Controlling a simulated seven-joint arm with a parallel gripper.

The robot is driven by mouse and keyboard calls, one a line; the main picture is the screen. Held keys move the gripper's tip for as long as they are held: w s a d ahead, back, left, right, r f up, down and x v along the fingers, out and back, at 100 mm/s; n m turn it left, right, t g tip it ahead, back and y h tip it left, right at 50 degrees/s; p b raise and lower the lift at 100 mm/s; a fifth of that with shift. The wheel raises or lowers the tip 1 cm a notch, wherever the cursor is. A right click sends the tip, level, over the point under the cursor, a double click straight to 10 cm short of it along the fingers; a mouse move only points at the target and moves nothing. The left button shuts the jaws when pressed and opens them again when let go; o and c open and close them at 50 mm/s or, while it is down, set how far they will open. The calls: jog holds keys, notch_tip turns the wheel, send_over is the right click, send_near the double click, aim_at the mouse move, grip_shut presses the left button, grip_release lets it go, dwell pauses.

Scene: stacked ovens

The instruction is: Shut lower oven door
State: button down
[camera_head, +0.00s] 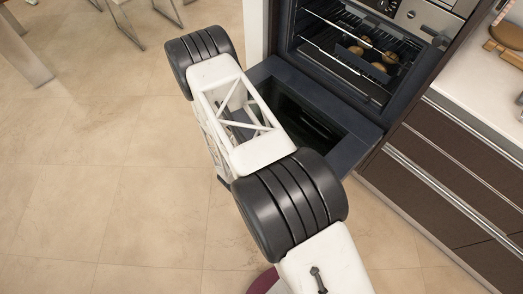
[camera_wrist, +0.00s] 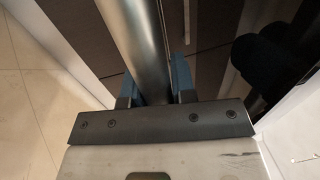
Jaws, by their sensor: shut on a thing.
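The lower oven door (camera_head: 357,142) is folded down and open in the head view, a dark blue frame around dark glass. The lower oven's cavity (camera_head: 345,50) is exposed behind it. In the wrist view my gripper (camera_wrist: 157,85) has its blue fingers on either side of a round metallic bar, the door handle (camera_wrist: 137,40), and is shut on it. In the head view my own arm hides the gripper, the handle and the outer part of the door.
Round brown food items (camera_head: 379,67) lie on a rack inside the oven. Dark drawers (camera_head: 455,165) and a pale countertop (camera_head: 490,95) stand to the right. Open tiled floor (camera_head: 110,180) lies to the left, with metal chair legs (camera_head: 125,25) at the back.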

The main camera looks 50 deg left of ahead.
jog(key=r+g, duration=0.1)
jog(key=r, duration=0.4)
jog(key=w+r+g, duration=0.1)
jog(key=r, duration=0.4)
jog(key=r+g, duration=0.2)
jog(key=r, duration=0.3)
jog(key=shift+w+r, duration=0.4)
jog(key=w+r+g, duration=0.2)
jog(key=w+r, duration=0.7)
jog(key=r, duration=0.3)
jog(key=w+r+g, duration=0.3)
jog(key=w+r, duration=0.7)
jog(key=r, duration=0.2)
jog(key=w+r, duration=0.2)
jog(key=w, duration=0.6)
jog(key=w+r, duration=0.3)
jog(key=w, duration=0.5)
jog(key=shift+f, duration=0.1)
jog(key=c, duration=1.3)
grip_release()
jog(key=o, duration=0.3)
jog(key=shift+w, duration=0.1)
